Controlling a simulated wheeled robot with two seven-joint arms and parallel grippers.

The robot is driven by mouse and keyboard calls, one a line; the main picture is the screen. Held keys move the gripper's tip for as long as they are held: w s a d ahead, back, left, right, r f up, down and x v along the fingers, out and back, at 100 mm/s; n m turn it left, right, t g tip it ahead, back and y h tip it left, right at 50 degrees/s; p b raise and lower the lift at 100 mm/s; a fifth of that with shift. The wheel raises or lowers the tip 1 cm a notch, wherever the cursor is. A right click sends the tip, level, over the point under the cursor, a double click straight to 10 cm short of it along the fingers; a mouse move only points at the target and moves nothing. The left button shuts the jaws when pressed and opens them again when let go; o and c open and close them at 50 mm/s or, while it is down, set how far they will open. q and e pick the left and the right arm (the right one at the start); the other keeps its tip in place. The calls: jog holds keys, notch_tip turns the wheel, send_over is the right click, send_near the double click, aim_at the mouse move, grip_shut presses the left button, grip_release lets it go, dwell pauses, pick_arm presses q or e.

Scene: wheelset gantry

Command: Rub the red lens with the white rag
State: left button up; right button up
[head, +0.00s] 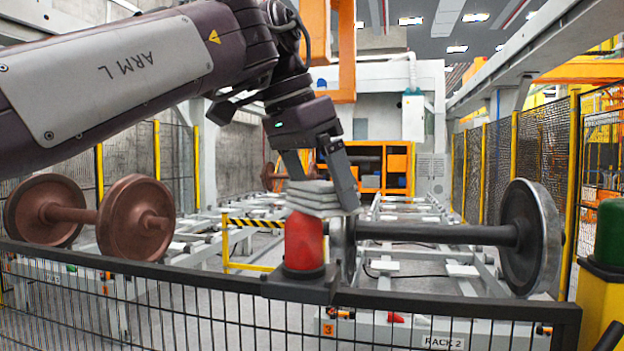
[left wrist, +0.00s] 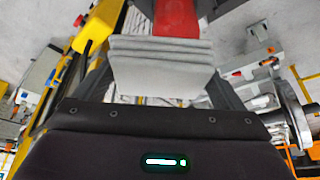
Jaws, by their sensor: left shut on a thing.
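The red lens (head: 304,241) stands upright on a dark base on the top rail of the black mesh fence. It also shows in the left wrist view (left wrist: 176,18), partly covered by the rag. The white rag (head: 313,197) is a folded, layered pad; it also shows in the left wrist view (left wrist: 160,66). My left gripper (head: 322,192) is shut on the rag, with a finger on either side of it. The rag is at the top of the lens and seems to touch it. My right gripper is not in view.
The black mesh fence (head: 160,283) runs across the front. Behind it, a rusty wheelset (head: 135,217) is at left and a grey wheelset (head: 440,234) at right. A green dome (head: 609,232) on a yellow post stands at the right edge.

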aim_at(291, 187)
pick_arm(q)
jog(key=shift+w+a+f, duration=0.15)
jog(key=shift+w+a, duration=0.1)
jog(key=shift+a, duration=0.65)
jog(key=shift+w+a+f, duration=0.15)
jog(key=shift+w+a, duration=0.05)
jog(key=shift+a, duration=0.7)
jog(key=shift+w+a+r+p, duration=0.15)
jog(key=shift+r+p, duration=0.4)
jog(key=shift+r, duration=0.3)
jog(key=shift+w+r, duration=0.15)
jog(key=shift+r, duration=0.05)
jog(key=shift+a+r, duration=0.15)
jog(key=shift+r, duration=0.3)
jog(key=shift+s+d+r, duration=0.15)
jog(key=shift+s+d, duration=0.05)
jog(key=shift+d, duration=0.05)
jog(key=shift+a, duration=0.15)
